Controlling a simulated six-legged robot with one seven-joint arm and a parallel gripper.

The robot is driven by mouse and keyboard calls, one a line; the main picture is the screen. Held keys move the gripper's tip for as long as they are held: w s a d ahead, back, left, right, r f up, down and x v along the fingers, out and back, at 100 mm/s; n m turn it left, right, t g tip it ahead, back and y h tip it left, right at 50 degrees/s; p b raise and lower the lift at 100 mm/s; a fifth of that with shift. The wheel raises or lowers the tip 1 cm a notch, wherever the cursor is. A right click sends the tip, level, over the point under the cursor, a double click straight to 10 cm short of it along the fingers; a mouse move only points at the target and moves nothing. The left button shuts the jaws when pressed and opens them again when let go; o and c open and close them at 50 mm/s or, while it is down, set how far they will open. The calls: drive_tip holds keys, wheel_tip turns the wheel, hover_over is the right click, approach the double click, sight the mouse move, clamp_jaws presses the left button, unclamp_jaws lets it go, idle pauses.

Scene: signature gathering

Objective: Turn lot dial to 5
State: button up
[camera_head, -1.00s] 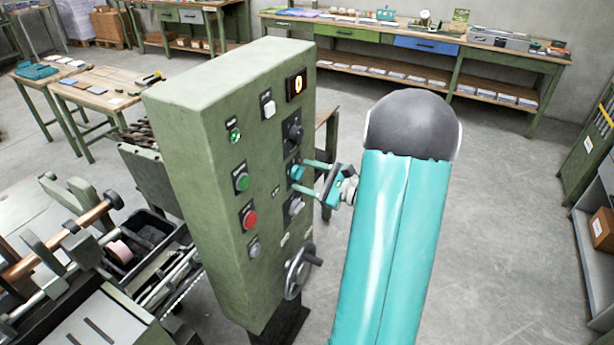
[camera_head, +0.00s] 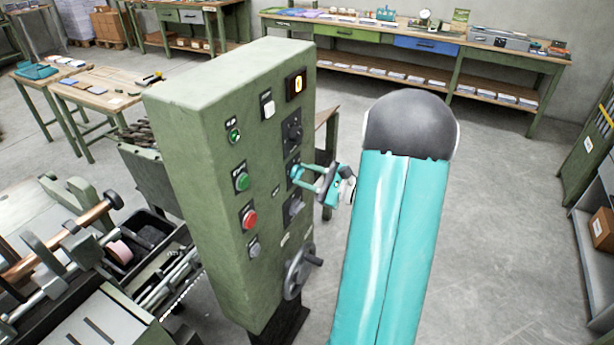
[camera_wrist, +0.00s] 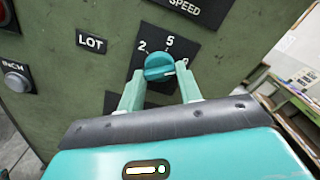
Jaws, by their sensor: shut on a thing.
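The lot dial (camera_wrist: 160,67) is a teal knob on a black plate, right of the "LOT" label (camera_wrist: 91,43) in the wrist view. A 2 shows at its upper left, a 5 above it, and a partly hidden mark at its right. A pale line on the knob appears to point right, not at the 5. My gripper (camera_wrist: 160,85) has one finger on each side of the knob and is shut on it. In the head view my gripper (camera_head: 308,177) reaches the panel from the right, and the dial (camera_head: 294,173) is partly covered.
The green control cabinet (camera_head: 205,180) carries a lit orange display (camera_head: 296,85), a black knob (camera_head: 293,132) above the dial, a grey knob (camera_head: 295,206) below, and a handwheel (camera_head: 299,271). Green and red buttons are left of them. Open floor lies right of my arm.

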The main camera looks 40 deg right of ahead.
drive_tip(key=n, duration=1)
drive_tip(key=shift+r+n, duration=0.1)
drive_tip(key=shift+n, duration=0.3)
idle(0.4)
drive_tip(key=o, duration=1)
drive_tip(key=shift+d, duration=0.1)
drive_tip(key=v, duration=1.3)
drive_tip(key=shift+s, duration=0.4)
